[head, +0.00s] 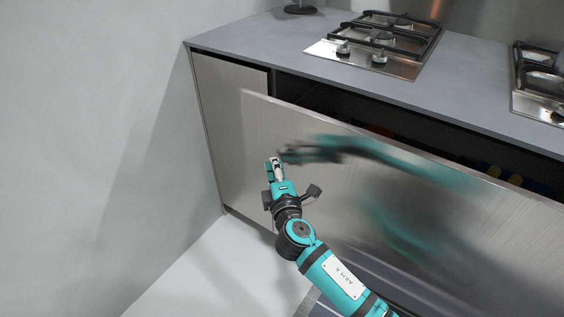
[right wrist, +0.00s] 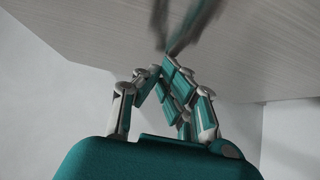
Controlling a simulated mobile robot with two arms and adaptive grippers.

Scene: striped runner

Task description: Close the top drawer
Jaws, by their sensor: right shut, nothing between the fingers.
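The top drawer (head: 335,160) has a wide brushed-metal front and stands out from the counter, with a dark gap showing above its top edge. My right gripper (head: 276,163) is in front of the left part of the drawer front, with its fingers shut and empty. In the right wrist view its fingers (right wrist: 170,85) come together close to the metal front (right wrist: 240,50), which mirrors them. I cannot tell whether they touch it. My left gripper does not show; the teal shape on the front is a reflection.
A grey countertop (head: 262,45) with a gas hob (head: 375,45) and a second hob (head: 540,85) lies above the drawer. A narrow metal panel (head: 222,120) is left of it. Some colored items lie inside the drawer's gap. The pale floor (head: 200,275) at lower left is clear.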

